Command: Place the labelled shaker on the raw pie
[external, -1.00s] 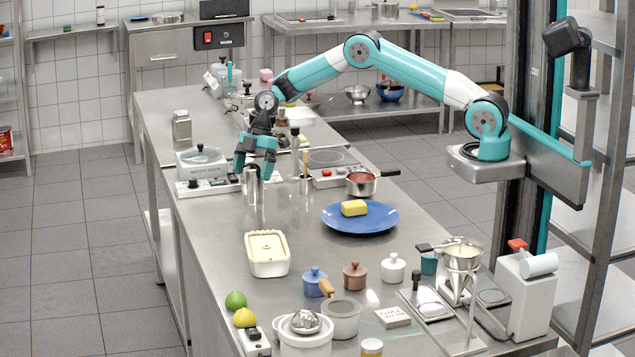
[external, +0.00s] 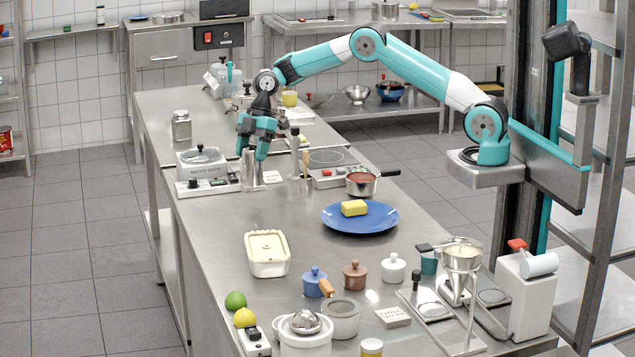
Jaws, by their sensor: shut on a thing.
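My gripper (external: 253,156) points down over the left part of the steel counter and is shut on a metal cylinder, which looks like the shaker (external: 252,174). The fingers hide its upper part. A small white patch with marks shows just right of it; I cannot tell whether it is on the shaker. The raw pie (external: 267,253), pale-topped in a white rectangular dish, sits on the counter nearer the camera, below my gripper in the picture and apart from it.
A white scale-like appliance with a lidded pot (external: 201,163) stands left of my gripper, and bottles stand behind. A blue plate (external: 338,222) with a yellow block (external: 354,208) is right of the pie. Small lidded pots (external: 314,283) stand in front. The counter between gripper and pie is clear.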

